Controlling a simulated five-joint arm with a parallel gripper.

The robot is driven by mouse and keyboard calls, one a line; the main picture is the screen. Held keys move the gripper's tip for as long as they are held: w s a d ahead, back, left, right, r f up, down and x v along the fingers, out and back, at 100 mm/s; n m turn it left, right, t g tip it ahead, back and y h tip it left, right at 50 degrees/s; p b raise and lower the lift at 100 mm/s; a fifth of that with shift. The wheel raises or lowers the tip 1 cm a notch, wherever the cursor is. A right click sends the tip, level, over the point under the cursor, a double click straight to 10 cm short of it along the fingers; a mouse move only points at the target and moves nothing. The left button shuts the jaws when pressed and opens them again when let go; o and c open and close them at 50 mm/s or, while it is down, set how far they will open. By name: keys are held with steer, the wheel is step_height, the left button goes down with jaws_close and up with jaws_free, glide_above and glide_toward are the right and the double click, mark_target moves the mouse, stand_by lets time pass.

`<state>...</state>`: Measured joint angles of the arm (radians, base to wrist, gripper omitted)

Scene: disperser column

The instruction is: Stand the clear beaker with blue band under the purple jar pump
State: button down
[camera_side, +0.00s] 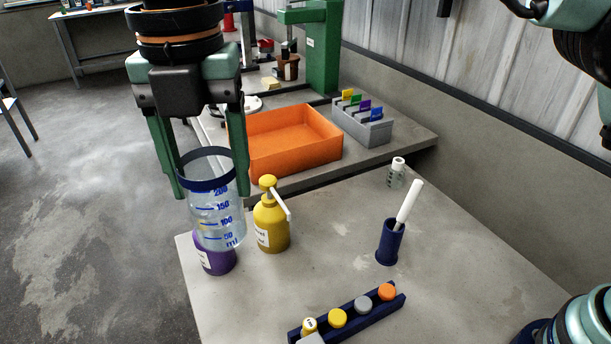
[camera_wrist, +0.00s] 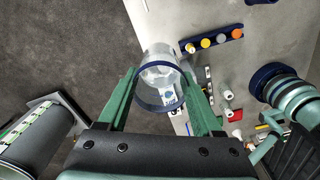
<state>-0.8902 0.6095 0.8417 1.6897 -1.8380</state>
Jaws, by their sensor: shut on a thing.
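The clear beaker (camera_side: 218,212) has a blue band round its rim and blue volume marks. My gripper (camera_side: 210,190) is shut on it, one green finger on each side, and holds it upright. In the wrist view the beaker (camera_wrist: 157,75) sits between the fingertips (camera_wrist: 160,80). The purple jar (camera_side: 215,260) stands near the left corner of the table. In the side view the beaker covers its upper part, and its pump is hidden. I cannot tell the exact gap between beaker and jar.
A yellow pump jar (camera_side: 270,225) stands just right of the beaker. An orange tray (camera_side: 295,140) and grey card holder (camera_side: 363,124) are behind. A navy cup with a white stick (camera_side: 390,243), a small bottle (camera_side: 397,173) and a navy rack (camera_side: 357,312) stand on the table. Mid-table is clear.

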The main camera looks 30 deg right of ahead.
step_height(320, 180, down, 24)
steer(key=shift+w+a+f, duration=0.1)
steer(key=shift+w+f, duration=0.1)
steer(key=shift+w, duration=1.75)
steer(key=shift+w+f, duration=0.2)
steer(key=shift+w, duration=1.7)
steer(key=shift+f, duration=0.15)
steer(key=shift+c, duration=0.2)
jaws_free()
